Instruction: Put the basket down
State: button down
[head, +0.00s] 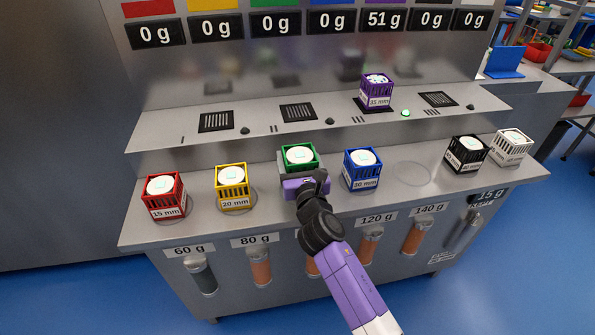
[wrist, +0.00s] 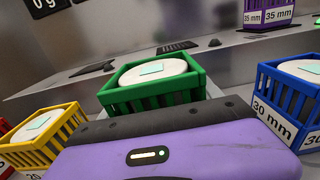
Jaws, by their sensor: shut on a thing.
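The green basket (head: 299,157) holds a white round tub with a pale green mark on its lid. My gripper (head: 301,177) is shut on its near side. The basket is over the front shelf of the steel counter (head: 135,215), between the yellow basket (head: 232,181) and the blue basket (head: 362,170). It also shows in the wrist view (wrist: 155,92), upright in front of my purple gripper body. My gripper hides its lower front, so I cannot tell whether its bottom touches the shelf.
A purple basket (head: 377,91) stands on a raised scale plate under the 51 g display (head: 383,20). An empty round spot (head: 411,175) lies right of the blue basket. Red (head: 164,199), black (head: 467,154) and white (head: 511,147) baskets stand on the shelf. Other scale plates are bare.

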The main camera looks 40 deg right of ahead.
jog(key=shift+f+b, duration=0.75)
jog(key=shift+f, duration=0.85)
jog(key=shift+f, duration=0.1)
jog(key=shift+f, duration=0.1)
jog(key=shift+c, duration=0.7)
grip_release()
jog(key=shift+f, duration=0.1)
jog(key=b+v, duration=0.1)
jog(key=v, duration=1.1)
